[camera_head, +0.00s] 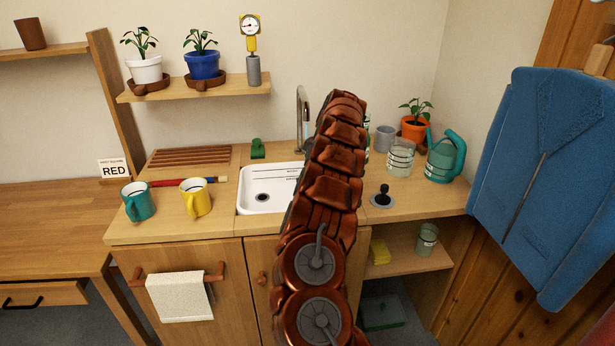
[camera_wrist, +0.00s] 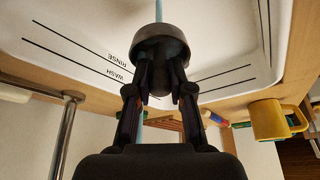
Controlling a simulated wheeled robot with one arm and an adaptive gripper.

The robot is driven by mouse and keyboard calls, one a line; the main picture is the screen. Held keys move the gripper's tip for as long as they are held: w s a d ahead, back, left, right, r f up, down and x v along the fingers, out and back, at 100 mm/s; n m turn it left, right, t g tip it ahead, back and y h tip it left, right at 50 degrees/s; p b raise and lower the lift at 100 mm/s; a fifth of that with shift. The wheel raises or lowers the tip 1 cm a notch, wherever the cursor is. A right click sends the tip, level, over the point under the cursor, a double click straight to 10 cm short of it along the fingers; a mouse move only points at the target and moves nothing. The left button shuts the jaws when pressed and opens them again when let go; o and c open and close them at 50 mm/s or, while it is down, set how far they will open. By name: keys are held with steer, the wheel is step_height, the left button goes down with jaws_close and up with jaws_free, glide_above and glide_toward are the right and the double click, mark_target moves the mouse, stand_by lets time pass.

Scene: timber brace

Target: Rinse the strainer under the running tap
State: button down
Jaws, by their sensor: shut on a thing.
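The strainer (camera_wrist: 160,43), a dark grey round cup shape, is in my gripper (camera_wrist: 159,80) in the wrist view. Both fingers are shut on it. It is over the white sink (camera_wrist: 225,25), which has RINSE and WASH printed beside lines. A pale blue column, like a water stream (camera_wrist: 158,10), shows beyond the strainer and again behind my gripper; I cannot tell exactly where it meets the strainer. The chrome tap (camera_head: 301,105) stands behind the sink (camera_head: 247,207) in the head view; a chrome post (camera_wrist: 66,130) shows in the wrist view. My arm hides my gripper and strainer in the head view.
A teal mug (camera_head: 138,203) and yellow mug (camera_head: 196,199) stand left of the sink. A black knob (camera_head: 383,192) on a grey disc, a glass jar (camera_head: 400,158) and a teal watering can (camera_head: 442,160) are to the right. A plant shelf (camera_head: 230,88) hangs above.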

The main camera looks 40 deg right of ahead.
steer(key=shift+s+d, duration=0.4)
steer(key=shift+d, duration=0.05)
steer(key=shift+w+a, duration=0.1)
stand_by(0.4)
steer(key=shift+w+a+b, duration=0.3)
steer(key=shift+a+b, duration=0.1)
steer(key=s+b, duration=0.1)
steer(key=a+b, duration=0.1)
steer(key=shift+s+a+f+b, duration=0.1)
steer(key=shift+s+a+b, duration=0.1)
steer(key=shift+s+b, duration=0.15)
steer(key=shift+s+a+b, duration=1.9)
steer(key=shift+s+b, duration=0.05)
steer(key=shift+s, duration=0.25)
